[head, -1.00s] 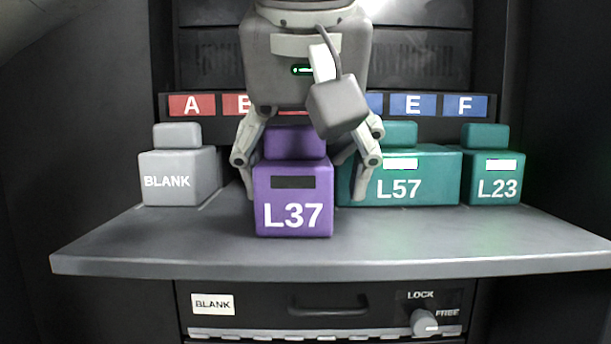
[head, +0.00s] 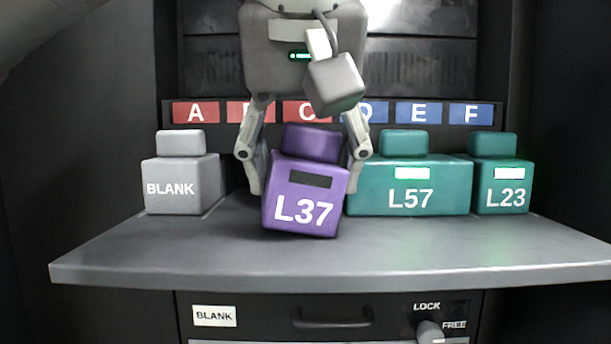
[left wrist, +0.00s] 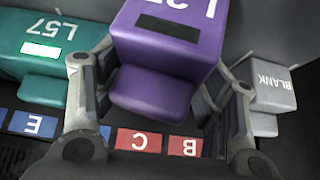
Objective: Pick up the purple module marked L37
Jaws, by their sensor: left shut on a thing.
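The purple module marked L37 (head: 304,195) is at the middle of the grey shelf (head: 160,252) in the head view, tilted with its right side lower. My left gripper (head: 305,180) comes down from above with one finger on each side of the module and is shut on it. In the left wrist view the purple module (left wrist: 168,50) sits between the two fingers of the left gripper (left wrist: 165,85). Whether the module's lower edge still touches the shelf is hard to tell. My right gripper is in neither view.
A grey BLANK module (head: 181,184) stands to the left. Teal modules L57 (head: 408,190) and L23 (head: 502,188) stand to the right, L57 close beside the right finger. A row of lettered red and blue labels (head: 419,113) runs behind. The shelf front is clear.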

